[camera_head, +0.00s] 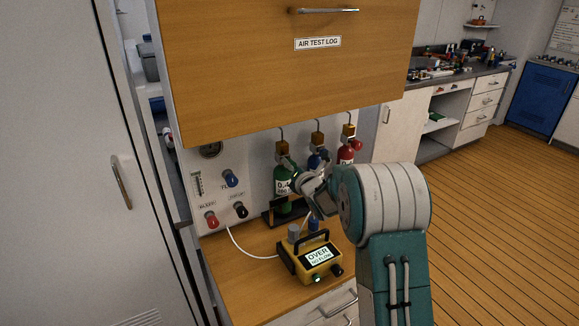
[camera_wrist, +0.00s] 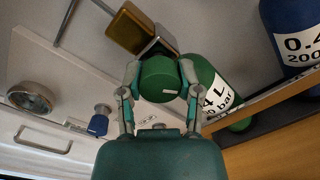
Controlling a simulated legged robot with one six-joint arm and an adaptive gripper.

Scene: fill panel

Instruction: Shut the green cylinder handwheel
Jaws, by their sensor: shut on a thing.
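The green cylinder (camera_head: 283,181) stands upright at the back of the wooden counter, left of a blue and a red cylinder. In the wrist view its green body with a white label (camera_wrist: 207,84) lies behind and to the right of the handwheel. The round green handwheel (camera_wrist: 160,82) sits between the two fingers of my gripper (camera_wrist: 159,74), which is shut on it from both sides. In the head view my gripper (camera_head: 291,164) is at the top of the green cylinder, and the handwheel is mostly hidden there.
The blue cylinder (camera_head: 314,161) and red cylinder (camera_head: 346,156) stand close to the right. A wooden cabinet door marked AIR TEST LOG (camera_head: 285,75) overhangs above. A yellow meter (camera_head: 317,262) reading "OVER" sits on the counter in front. A panel with knobs (camera_head: 222,190) is at left.

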